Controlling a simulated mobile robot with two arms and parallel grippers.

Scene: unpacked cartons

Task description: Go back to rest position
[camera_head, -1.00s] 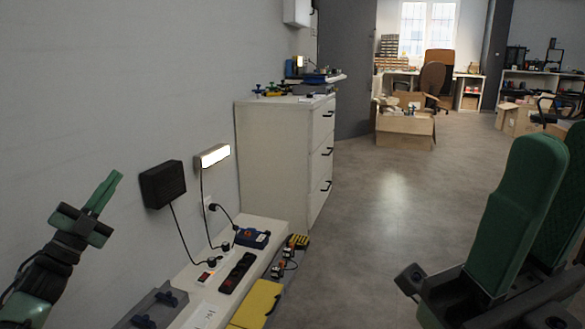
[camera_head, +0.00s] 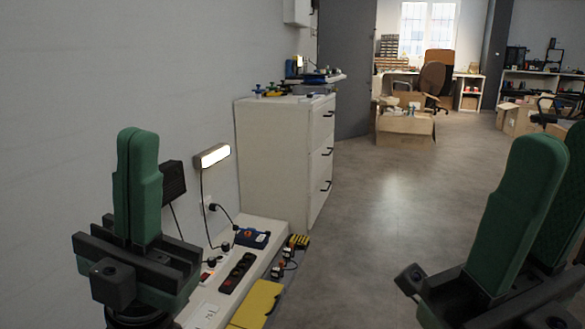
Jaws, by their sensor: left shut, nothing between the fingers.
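My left gripper (camera_head: 138,140) stands upright at the left of the head view, in front of the grey wall. Its two green fingers point up and lie side by side, shut, with nothing between them. My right gripper (camera_head: 562,142) is at the right edge, also pointing up. Its two green fingers are apart, and the far one is partly cut off by the frame edge. I see nothing held between them.
A low white bench (camera_head: 268,222) runs along the wall, with a power strip (camera_head: 237,272), a blue device (camera_head: 253,238) and a yellow case (camera_head: 258,303). A white drawer cabinet (camera_head: 285,155) stands beyond. A cardboard box (camera_head: 405,129) is farther back. The middle floor is clear.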

